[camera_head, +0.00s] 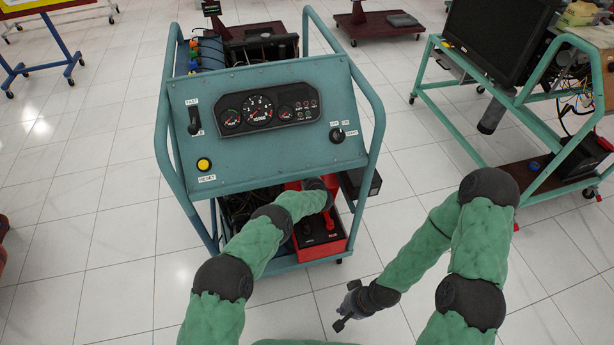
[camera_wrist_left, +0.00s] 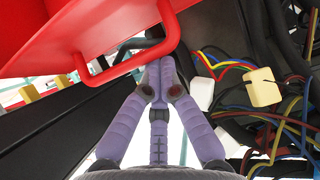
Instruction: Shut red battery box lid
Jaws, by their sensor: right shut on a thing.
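The red battery box (camera_head: 335,248) sits low in the teal engine trainer's frame, with a dark top showing inside its red rim. A red part behind it, partly hidden by my left arm and the panel, looks like the raised lid. In the left wrist view a large red surface (camera_wrist_left: 60,25) with a red loop handle (camera_wrist_left: 130,65) fills the upper left. My left gripper (camera_wrist_left: 158,80) has its fingers together just beside the handle; in the head view its fingers are hidden. My right gripper (camera_head: 345,315) is low over the floor, shut on a small dark thing I cannot identify.
The trainer's sloped gauge panel (camera_head: 265,120) overhangs the box. A dark box (camera_head: 360,183) sits right of it. Coloured wires (camera_wrist_left: 230,65) and connectors lie close right of my left gripper. Another teal stand (camera_head: 520,100) with a monitor is at right. Tiled floor is clear between.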

